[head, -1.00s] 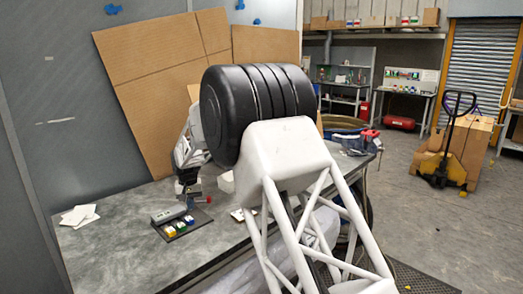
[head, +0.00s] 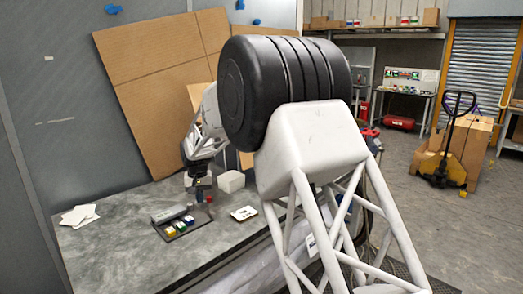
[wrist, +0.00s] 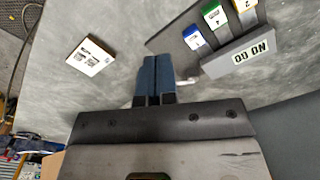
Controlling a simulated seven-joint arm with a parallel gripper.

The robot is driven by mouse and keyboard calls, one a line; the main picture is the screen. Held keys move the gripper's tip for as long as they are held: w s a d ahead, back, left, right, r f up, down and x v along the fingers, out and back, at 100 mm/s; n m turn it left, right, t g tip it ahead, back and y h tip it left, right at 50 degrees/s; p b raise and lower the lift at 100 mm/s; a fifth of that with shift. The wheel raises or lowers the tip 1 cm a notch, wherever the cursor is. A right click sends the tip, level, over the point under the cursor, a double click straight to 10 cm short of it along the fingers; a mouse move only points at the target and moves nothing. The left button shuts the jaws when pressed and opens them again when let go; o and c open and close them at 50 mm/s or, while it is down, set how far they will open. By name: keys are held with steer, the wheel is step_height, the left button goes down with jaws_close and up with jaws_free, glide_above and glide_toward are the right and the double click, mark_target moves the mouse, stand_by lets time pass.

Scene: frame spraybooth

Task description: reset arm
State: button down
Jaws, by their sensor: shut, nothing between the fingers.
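My gripper (head: 199,190) hangs over the grey worktable (head: 120,245), just behind the dark rack in the head view. Its two blue fingers are pressed together with nothing between them, as the wrist view (wrist: 155,80) shows. The dark rack (head: 171,233) holds blue, green and yellow blocks, each with a white labelled face. These blocks also show at the top right of the wrist view (wrist: 216,17). A grey bar (wrist: 240,57) with a white label lies along the rack. The fingertips are apart from the rack in the wrist view.
A white labelled tile (head: 244,213) and a white block (head: 231,181) lie right of the rack. White sheets (head: 78,216) lie at the left. Cardboard panels (head: 150,90) lean behind the table. A yellow pallet truck (head: 440,165) stands on the floor at right.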

steer(key=s+d+r+m, duration=0.1)
steer(key=s+d+r, duration=0.4)
steer(key=s+d, duration=0.35)
steer(key=s+d+r+t, duration=0.1)
steer(key=s+d+r, duration=0.5)
steer(key=d, duration=0.4)
steer(key=s+d+r+m, duration=0.1)
steer(key=s+d+r, duration=0.3)
steer(key=s+d, duration=0.5)
steer(key=s+d+f, duration=0.1)
steer(key=s+d, duration=0.3)
steer(key=s, duration=0.6)
steer(key=s+d+f+t, duration=0.1)
steer(key=s+d, duration=0.4)
steer(key=s, duration=0.5)
steer(key=s+d+f+m, duration=0.1)
steer(key=s+d, duration=0.3)
steer(key=s, duration=0.6)
steer(key=shift+s+d+f, duration=0.25)
steer(key=shift+d+f, duration=0.1)
steer(key=shift+f, duration=0.45)
steer(key=shift+w, duration=0.1)
